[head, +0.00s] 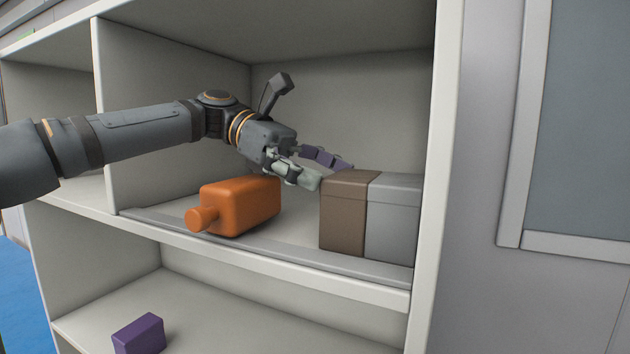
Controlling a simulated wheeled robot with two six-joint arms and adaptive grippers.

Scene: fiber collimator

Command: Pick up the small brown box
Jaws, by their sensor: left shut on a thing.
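The small brown box (343,220) stands upright on the middle shelf, right beside a grey box (393,222). My left gripper (335,174) reaches in from the left at the brown box's upper left edge. One pale finger meets the box's left side near the top, and a darker finger passes behind its back top edge. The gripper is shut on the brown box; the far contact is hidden. The box appears to rest on the shelf. My right gripper is not in view.
An orange bottle (240,204) lies on the shelf below my left arm. A raised lip (270,253) runs along the shelf's front. A purple box (139,334) sits on the lower shelf. The cabinet's right wall (440,180) stands close beside the grey box.

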